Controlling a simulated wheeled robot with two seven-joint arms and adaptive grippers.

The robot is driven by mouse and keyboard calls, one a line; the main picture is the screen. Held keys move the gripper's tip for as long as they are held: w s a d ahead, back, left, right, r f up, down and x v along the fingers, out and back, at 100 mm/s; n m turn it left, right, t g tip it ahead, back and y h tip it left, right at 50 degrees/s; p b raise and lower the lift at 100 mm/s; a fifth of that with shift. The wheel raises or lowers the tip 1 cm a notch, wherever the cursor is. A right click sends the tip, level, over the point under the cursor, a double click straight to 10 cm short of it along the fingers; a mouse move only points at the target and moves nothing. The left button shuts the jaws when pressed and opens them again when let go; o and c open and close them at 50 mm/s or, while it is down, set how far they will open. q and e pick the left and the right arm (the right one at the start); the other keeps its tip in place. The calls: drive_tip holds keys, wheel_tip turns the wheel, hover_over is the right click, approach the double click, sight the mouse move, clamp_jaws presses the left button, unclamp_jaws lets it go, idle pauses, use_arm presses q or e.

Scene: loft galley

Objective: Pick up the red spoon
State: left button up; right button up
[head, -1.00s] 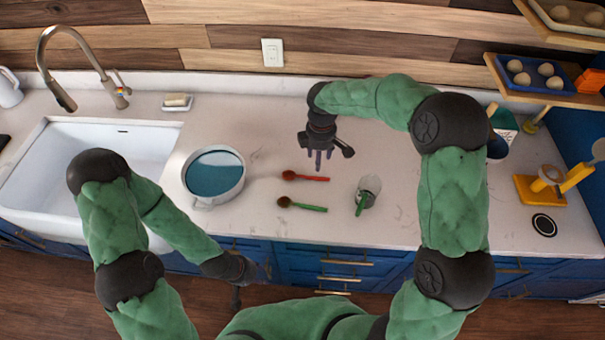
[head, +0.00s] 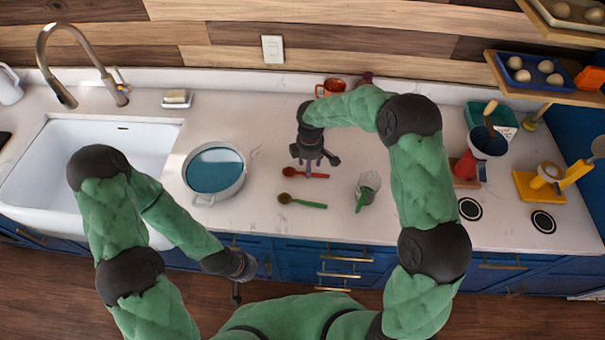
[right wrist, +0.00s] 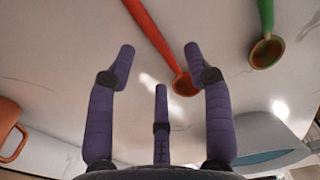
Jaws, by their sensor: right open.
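The red spoon (head: 290,172) lies on the pale counter, its bowl to the left and its handle to the right. My right gripper (head: 314,165) is over the spoon's handle in the head view, with its fingers pointing down. In the right wrist view, the fingers (right wrist: 160,62) are spread and empty, and the red spoon (right wrist: 153,36) runs diagonally beyond them, not held. A green spoon (head: 303,203) lies nearer the front edge and also shows in the wrist view (right wrist: 266,18). My left gripper (head: 237,291) hangs low in front of the counter, small and dark, its jaws unclear.
A pot (head: 214,197) with blue contents stands left of the spoons. A glass (head: 370,182) with a green item stands to the right. A copper mug (head: 333,86) is behind my right arm. The sink (head: 60,170) is far left. Bare counter surrounds the spoons.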

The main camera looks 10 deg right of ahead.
wheel_tip(320, 180, down, 4)
drive_tip(key=shift+w+r, duration=0.15)
clamp_jaws()
drive_tip(key=shift+r, duration=0.1)
